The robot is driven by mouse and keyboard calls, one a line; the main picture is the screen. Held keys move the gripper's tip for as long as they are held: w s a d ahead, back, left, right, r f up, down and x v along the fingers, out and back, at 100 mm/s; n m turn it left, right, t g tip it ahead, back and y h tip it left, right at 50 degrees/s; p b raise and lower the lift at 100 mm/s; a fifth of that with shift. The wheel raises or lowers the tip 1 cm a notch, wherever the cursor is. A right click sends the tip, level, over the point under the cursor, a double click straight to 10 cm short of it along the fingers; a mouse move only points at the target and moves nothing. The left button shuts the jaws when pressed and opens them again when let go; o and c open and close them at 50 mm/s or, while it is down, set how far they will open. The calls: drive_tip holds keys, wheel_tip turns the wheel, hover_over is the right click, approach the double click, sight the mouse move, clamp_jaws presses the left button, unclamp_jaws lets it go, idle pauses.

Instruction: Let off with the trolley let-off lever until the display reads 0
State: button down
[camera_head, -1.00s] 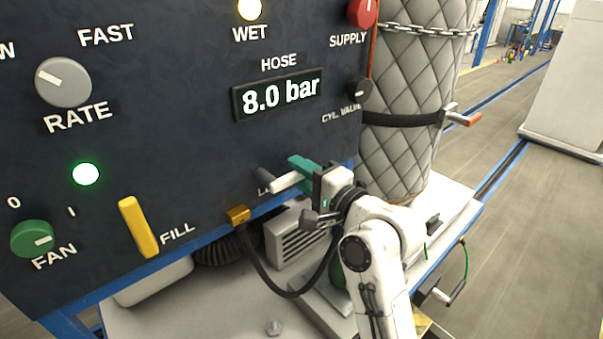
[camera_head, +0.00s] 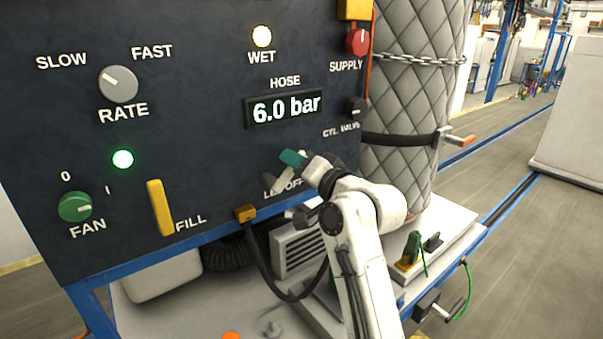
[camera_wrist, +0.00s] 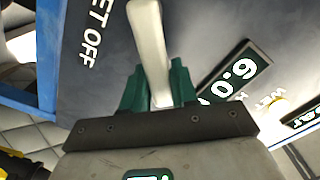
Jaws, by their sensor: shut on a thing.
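The hose display (camera_head: 285,108) on the dark panel reads 6.0 bar. It also shows, turned on its side, in the wrist view (camera_wrist: 236,78). The let-off lever (camera_wrist: 150,45) is a pale bar between the teal fingers of my gripper (camera_wrist: 158,92). My gripper (camera_head: 294,159) is shut on it at the panel's lower right. In the head view the lever is largely hidden by my gripper and arm, and the LET OFF label is partly covered.
The red SUPPLY knob (camera_head: 357,42) and the dark CYL. VALVE knob (camera_head: 356,106) sit above my gripper. The yellow FILL lever (camera_head: 160,207) is to the left. A chained quilted cylinder (camera_head: 412,100) stands close on the right. A black hose (camera_head: 262,270) hangs below.

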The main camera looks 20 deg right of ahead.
drive_tip(key=n, duration=0.1)
drive_tip(key=a+r+n, duration=0.1)
drive_tip(key=n, duration=0.2)
drive_tip(key=shift+s+a+r+n+b, duration=0.15)
drive_tip(key=shift+s+a+n+b, duration=0.15)
drive_tip(key=shift+a+b, duration=0.1)
drive_tip(key=shift+s+a+r+n+b, duration=0.15)
drive_tip(key=shift+a+n, duration=0.25)
drive_tip(key=shift+n, duration=0.45)
drive_tip(key=shift+s+a+r+n+b, duration=0.1)
drive_tip(key=shift+a+n+b, duration=0.1)
drive_tip(key=shift+a+n, duration=0.45)
drive_tip(key=shift+s+a+r+n+b, duration=0.1)
drive_tip(key=shift+s+a+n+b, duration=0.1)
drive_tip(key=shift+n, duration=0.8)
drive_tip(key=c, duration=1)
unclamp_jaws()
drive_tip(key=shift+a, duration=0.1)
drive_tip(key=shift+o, duration=0.2)
drive_tip(key=b+v, duration=0.2)
drive_tip(key=v, duration=0.8)
drive_tip(key=shift+s, duration=0.35)
